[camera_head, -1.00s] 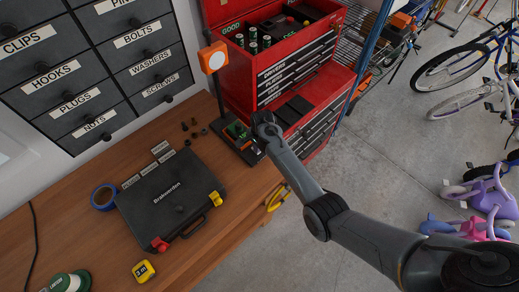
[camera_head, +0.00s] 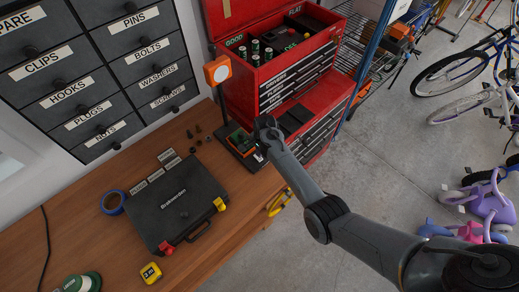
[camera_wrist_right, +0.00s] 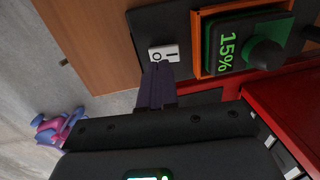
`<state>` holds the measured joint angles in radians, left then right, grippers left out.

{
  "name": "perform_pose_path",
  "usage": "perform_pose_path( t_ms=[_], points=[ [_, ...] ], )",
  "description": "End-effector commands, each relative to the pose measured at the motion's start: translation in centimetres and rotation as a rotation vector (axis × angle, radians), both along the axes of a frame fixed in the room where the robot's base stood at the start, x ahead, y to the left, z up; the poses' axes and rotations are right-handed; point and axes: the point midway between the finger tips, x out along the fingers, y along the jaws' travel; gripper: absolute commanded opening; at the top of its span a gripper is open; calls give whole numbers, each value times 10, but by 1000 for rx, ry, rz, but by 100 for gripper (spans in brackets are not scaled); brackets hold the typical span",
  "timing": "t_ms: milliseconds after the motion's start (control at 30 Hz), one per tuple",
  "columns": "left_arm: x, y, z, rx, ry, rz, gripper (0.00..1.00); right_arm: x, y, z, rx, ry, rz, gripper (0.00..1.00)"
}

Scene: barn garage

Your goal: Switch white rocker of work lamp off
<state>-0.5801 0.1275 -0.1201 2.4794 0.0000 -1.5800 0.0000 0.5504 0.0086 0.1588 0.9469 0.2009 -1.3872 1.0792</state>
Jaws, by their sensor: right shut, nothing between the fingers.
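The work lamp (camera_head: 217,71) has an orange square head with a pale face on a dark post. It stands at the back right of the wooden bench. Its dark base carries the white rocker (camera_wrist_right: 165,53), marked with a circle and a line, in the right wrist view. My right gripper (camera_wrist_right: 158,68) is shut and empty, its fingertips right at the rocker's lower edge; I cannot tell whether they touch it. In the head view the right gripper (camera_head: 262,152) is over the lamp base and hides part of it. My left gripper is not in view.
An orange-framed green display reading 15% (camera_wrist_right: 228,48), with a dark knob, is beside the rocker. A red tool chest (camera_head: 275,70) stands close behind the base. A black case (camera_head: 173,207) lies on the bench (camera_head: 225,255), with small loose parts nearby.

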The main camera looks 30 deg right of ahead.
Motion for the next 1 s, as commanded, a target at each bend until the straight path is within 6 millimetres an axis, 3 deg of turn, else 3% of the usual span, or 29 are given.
perform_pose_path(
  t_ms=[33,300,500,700,1000],
  points=[
    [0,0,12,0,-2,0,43,-1,0,13,0,1,-1,0],
    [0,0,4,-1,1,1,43,-7,-1,64,-1,-5,0,0],
    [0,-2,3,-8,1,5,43,-10,-2,91,-1,-3,1,0],
    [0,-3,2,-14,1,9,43,-12,-1,103,1,-1,2,0],
    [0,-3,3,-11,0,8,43,-12,-1,105,2,-1,1,0]
  ],
)
